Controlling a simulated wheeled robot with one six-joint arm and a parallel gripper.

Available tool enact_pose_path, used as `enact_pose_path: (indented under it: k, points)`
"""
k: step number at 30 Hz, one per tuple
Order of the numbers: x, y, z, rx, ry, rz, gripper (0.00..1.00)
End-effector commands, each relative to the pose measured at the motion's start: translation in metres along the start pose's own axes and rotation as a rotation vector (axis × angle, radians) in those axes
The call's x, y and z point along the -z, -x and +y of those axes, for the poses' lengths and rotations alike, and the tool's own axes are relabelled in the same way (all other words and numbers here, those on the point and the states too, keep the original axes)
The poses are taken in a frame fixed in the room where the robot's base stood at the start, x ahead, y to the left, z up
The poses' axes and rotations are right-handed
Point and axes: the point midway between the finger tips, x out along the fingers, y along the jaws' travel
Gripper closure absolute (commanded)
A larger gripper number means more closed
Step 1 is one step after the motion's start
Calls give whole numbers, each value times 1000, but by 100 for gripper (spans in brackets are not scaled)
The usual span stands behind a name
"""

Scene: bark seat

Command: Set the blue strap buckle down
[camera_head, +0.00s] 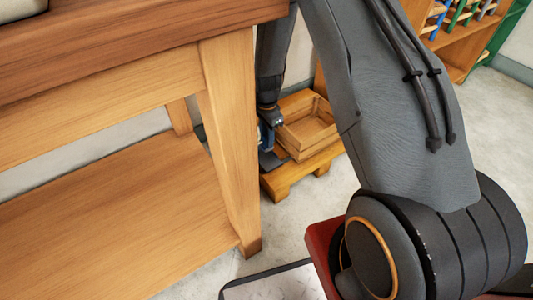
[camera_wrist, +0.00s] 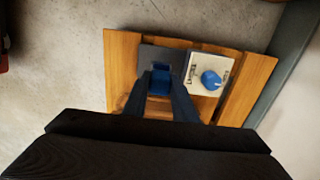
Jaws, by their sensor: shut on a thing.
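My gripper (camera_wrist: 160,88) is shut on the blue strap buckle (camera_wrist: 161,76), which shows between the two dark fingers in the wrist view. Behind the buckle is a dark grey flat patch (camera_wrist: 152,53) on a low wooden platform (camera_wrist: 120,62). I cannot tell whether the buckle touches it. In the head view my gripper (camera_head: 267,138) is small and partly hidden, low beside the platform's open wooden crate (camera_head: 308,125). A bit of blue shows there.
In the wrist view a pale square piece with a round blue part (camera_wrist: 211,80) lies right of the buckle. A wooden table (camera_head: 228,130) stands close on the left in the head view. A shelf (camera_head: 465,35) stands at the back right. Bare floor (camera_wrist: 60,50) lies left of the platform.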

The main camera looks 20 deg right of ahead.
Motion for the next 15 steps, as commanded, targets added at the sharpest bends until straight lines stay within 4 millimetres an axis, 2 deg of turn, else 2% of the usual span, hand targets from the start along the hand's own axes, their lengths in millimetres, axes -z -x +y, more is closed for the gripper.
enact_pose_path:
  k: [1,3,8,15]
  points:
    - [0,-14,0,-2,0,-1,100]
    - [0,-24,0,-2,1,-1,100]
    - [0,-37,0,-1,2,0,100]
    - [0,-66,0,-1,2,0,100]
